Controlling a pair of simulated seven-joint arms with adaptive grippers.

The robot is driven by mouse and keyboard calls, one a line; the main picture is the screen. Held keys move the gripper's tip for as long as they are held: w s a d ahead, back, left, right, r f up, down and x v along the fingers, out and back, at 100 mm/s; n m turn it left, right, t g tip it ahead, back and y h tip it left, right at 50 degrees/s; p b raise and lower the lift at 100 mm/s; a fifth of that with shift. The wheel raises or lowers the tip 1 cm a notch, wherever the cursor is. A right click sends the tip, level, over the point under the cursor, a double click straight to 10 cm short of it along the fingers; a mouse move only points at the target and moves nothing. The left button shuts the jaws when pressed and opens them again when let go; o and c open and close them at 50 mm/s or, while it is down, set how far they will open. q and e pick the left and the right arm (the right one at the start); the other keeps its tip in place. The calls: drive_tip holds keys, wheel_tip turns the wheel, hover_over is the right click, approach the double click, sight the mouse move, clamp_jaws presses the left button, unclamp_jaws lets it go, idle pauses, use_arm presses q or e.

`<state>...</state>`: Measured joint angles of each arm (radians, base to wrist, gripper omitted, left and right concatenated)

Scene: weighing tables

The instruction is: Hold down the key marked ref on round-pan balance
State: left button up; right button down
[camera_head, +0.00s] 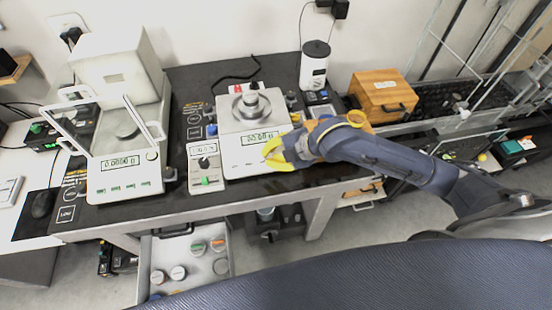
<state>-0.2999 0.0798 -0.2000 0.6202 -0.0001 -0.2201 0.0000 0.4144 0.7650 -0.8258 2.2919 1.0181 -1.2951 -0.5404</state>
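The round-pan balance (231,141) stands on the dark bench in the middle of the head view. A metal weight (251,96) sits on its round pan. Its display (258,137) shows digits, partly covered at the right by my gripper. The front key panel (245,164) lies below the display; the key markings are too small to read. My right gripper (266,158) is over the right part of this panel, its yellow fingertips parted and holding nothing visible. I cannot tell if a fingertip touches a key. My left gripper is not in view.
A second balance with a draft shield (125,185) stands at the left. A small control box (204,168) sits close beside the round-pan balance. A white grinder-like device (314,66) and a wooden box (383,95) are behind, to the right. An open drawer (190,262) juts out below.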

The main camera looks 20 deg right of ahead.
drive_tip(key=shift+s+r, duration=0.25)
drive_tip(key=shift+r, duration=0.55)
drive_tip(key=shift+s+r, duration=0.2)
drive_tip(key=shift+r, duration=0.55)
drive_tip(key=shift+s+r, duration=0.25)
drive_tip(key=shift+r, duration=0.55)
